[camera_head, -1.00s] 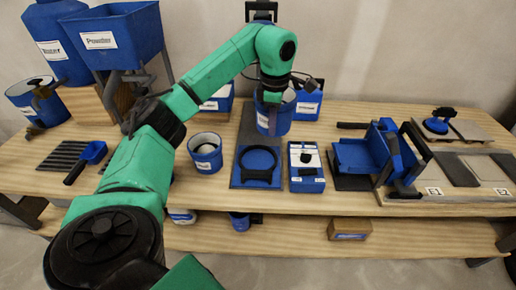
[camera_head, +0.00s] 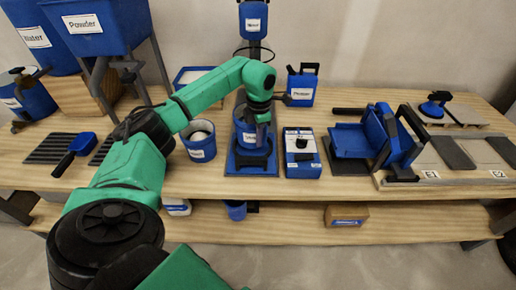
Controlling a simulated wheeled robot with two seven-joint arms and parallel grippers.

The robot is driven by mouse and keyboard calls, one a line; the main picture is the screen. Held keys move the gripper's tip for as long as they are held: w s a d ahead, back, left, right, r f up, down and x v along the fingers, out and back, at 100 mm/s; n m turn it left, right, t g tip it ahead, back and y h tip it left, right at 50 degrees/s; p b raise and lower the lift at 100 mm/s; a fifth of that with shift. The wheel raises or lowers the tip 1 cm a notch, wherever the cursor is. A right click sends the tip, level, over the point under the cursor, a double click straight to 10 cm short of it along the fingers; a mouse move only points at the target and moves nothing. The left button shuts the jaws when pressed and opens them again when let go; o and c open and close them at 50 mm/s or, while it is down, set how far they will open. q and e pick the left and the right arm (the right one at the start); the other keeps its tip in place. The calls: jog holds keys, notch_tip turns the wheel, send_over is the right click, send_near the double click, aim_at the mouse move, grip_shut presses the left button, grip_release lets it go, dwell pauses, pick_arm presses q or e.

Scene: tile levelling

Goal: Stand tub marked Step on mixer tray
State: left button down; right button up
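A blue tub (camera_head: 244,131) with a small white label is at the mixer tray; the label is too small to read. My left gripper (camera_head: 258,115) is at the tub's rim and looks shut on it. The tub is upright, over the black ring of the blue mixer tray (camera_head: 236,168). I cannot tell whether its base touches the tray. The mixer head (camera_head: 253,18) hangs on its column behind and above. My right gripper is not in view.
Another blue tub (camera_head: 201,146) with pale contents stands left of the tray. A blue box with a white top (camera_head: 302,165) stands close on the right. A blue jug (camera_head: 302,86) is behind. A blue tilting tray (camera_head: 352,142) and tile boards (camera_head: 435,160) lie farther right.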

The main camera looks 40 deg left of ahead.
aim_at(252, 126)
pick_arm(q)
notch_tip(252, 126, down, 4)
jog(key=shift+f, duration=0.1)
jog(key=c, duration=1.4)
grip_release()
jog(key=shift+o, duration=0.3)
notch_tip(252, 126, up, 12)
jog(key=shift+s+d+p, duration=0.2)
jog(key=shift+d+p, duration=0.1)
jog(key=shift+p, duration=0.15)
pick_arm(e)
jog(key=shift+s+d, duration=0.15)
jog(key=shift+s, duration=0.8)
